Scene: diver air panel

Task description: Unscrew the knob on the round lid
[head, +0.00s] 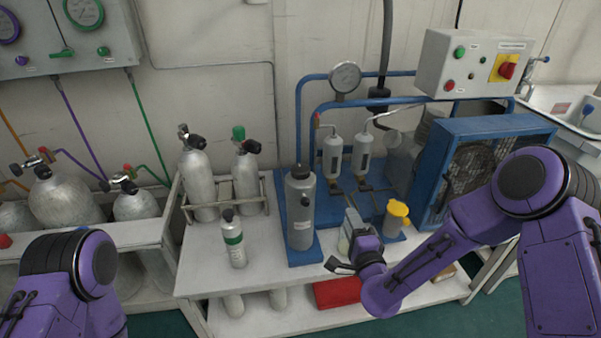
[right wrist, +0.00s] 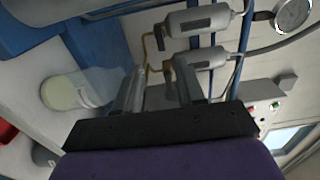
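A shorter grey container with a yellow top (head: 397,209) stands to the right. I cannot tell for certain which is the task's round lid. My right gripper (head: 343,241) is between these two, low beside a pale translucent jar (head: 343,245). In the right wrist view its fingers (right wrist: 158,80) are apart with nothing held between them. The jar (right wrist: 62,93) lies left of the fingers there. My left gripper is out of view.
A small green-banded cylinder (head: 233,240) stands at the bench front, left of the canister. Two larger cylinders (head: 197,180) stand in a rack behind. A blue compressor frame (head: 480,150), pipes and a gauge (head: 345,77) fill the back right. A red box (head: 337,292) lies on the lower shelf.

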